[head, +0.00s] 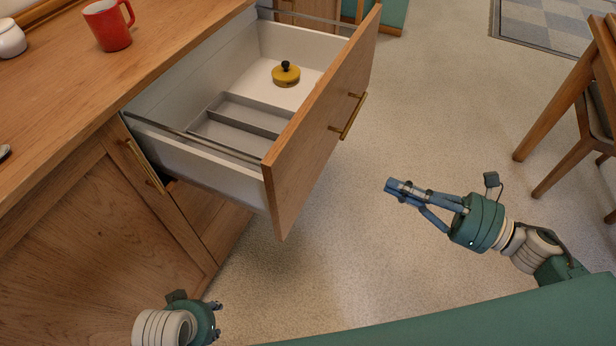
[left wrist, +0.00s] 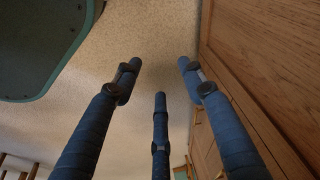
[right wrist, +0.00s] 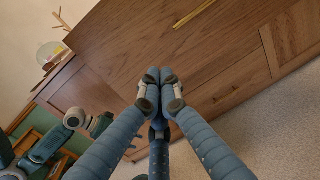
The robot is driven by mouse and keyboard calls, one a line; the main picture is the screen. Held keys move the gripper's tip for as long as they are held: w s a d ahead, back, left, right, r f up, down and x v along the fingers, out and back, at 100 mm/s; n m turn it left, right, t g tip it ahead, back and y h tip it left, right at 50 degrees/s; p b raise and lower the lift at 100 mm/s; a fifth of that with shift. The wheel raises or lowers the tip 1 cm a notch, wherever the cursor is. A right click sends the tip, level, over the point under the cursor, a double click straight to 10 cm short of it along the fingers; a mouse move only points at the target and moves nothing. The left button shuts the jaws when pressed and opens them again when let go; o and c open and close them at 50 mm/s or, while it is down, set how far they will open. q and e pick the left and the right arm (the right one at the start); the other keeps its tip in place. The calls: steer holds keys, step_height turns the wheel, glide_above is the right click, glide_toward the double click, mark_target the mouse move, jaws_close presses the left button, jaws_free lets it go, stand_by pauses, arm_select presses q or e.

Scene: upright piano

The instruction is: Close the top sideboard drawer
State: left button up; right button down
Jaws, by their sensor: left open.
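The top sideboard drawer (head: 286,160) is pulled far out, with a wooden front, brass bar handle (head: 348,116) and pale inside. It holds a grey divider tray and a yellow lidded pot (head: 286,74). My right gripper (head: 390,187) is to the right of the drawer front, apart from it; its fingers are together and empty in the right wrist view (right wrist: 156,76). My left gripper (left wrist: 160,75) has spread, empty fingers in the left wrist view, beside the wooden cabinet front. In the head view its wrist is at the bottom left and its fingers are mostly hidden.
A red mug (head: 110,24) and a white jar (head: 11,38) stand on the sideboard top (head: 60,92). A cabinet door (head: 105,225) below is shut. Wooden chairs (head: 570,110) stand at the right. The speckled floor (head: 440,110) between is clear.

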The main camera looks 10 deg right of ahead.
mark_target(309, 163)
steer(key=w+a+n, duration=0.1)
steer(key=w+a, duration=0.1)
steer(key=a, duration=0.2)
steer(key=w+a+n+g, duration=0.1)
steer(key=w+a, duration=0.1)
steer(key=a, duration=0.2)
steer(key=w+a+r+y, duration=0.1)
steer(key=w+a, duration=0.1)
steer(key=a, duration=0.3)
steer(key=shift+n+g, duration=0.3)
steer(key=shift+n, duration=0.1)
steer(key=shift+w+a+f, duration=0.1)
steer(key=shift+w+a, duration=0.15)
steer(key=shift+a, duration=0.25)
arm_select(q)
steer(key=shift+s+a+r, duration=0.15)
steer(key=shift+s+r, duration=0.05)
steer(key=shift+r, duration=0.35)
steer(key=shift+w+r, duration=0.1)
